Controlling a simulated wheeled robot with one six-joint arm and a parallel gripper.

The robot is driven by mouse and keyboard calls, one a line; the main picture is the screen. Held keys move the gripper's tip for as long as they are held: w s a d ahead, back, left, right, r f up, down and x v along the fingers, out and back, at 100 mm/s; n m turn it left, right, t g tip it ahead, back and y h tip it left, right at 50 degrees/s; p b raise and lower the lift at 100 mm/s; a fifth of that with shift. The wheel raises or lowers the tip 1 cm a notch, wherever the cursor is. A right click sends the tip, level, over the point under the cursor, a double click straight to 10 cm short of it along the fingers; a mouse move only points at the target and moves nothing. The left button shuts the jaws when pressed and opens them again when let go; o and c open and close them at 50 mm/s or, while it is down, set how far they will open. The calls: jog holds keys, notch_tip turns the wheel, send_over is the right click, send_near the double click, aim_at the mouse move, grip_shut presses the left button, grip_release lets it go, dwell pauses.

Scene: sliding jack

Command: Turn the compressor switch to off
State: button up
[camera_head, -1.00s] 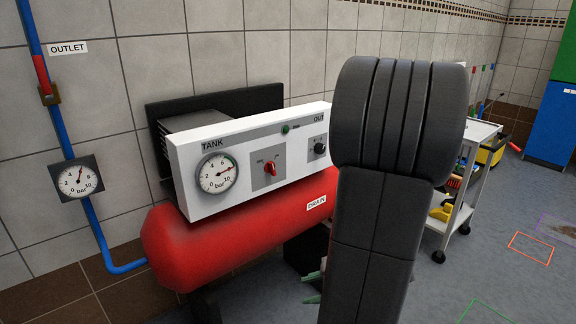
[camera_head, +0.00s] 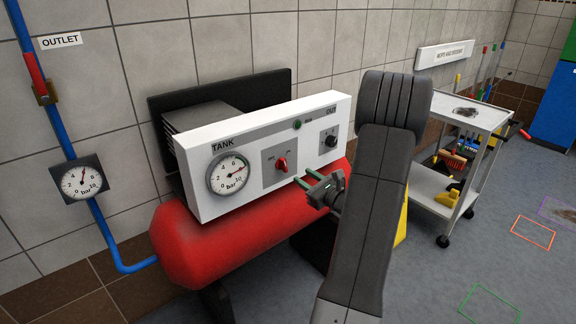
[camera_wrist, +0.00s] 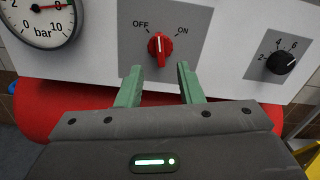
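The red compressor switch (camera_head: 281,164) sits on a grey plate on the white panel, right of the TANK gauge. In the wrist view the red switch (camera_wrist: 160,47) stands between the labels OFF at left and ON at right. Its white mark points roughly straight up, between the two labels. My gripper (camera_head: 303,175) is in front of the panel, just right of and below the switch in the head view. In the wrist view my gripper (camera_wrist: 160,66) is open, its green fingers apart and empty. The switch lies ahead, between the fingertips, and appears untouched.
The panel (camera_head: 211,202) is above a red tank (camera_head: 190,250). A black OUT knob (camera_head: 331,140) and a green lamp (camera_head: 297,124) are right of the switch. The TANK gauge (camera_head: 229,174) is left. A white trolley (camera_head: 440,207) stands at right; the floor before it is clear.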

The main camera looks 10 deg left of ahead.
aim_at(285, 164)
jog(key=x, duration=0.8)
jog(key=shift+w+a+p, duration=0.2)
jog(key=shift+a+p, duration=0.15)
jog(key=shift+p, duration=0.05)
grip_shut()
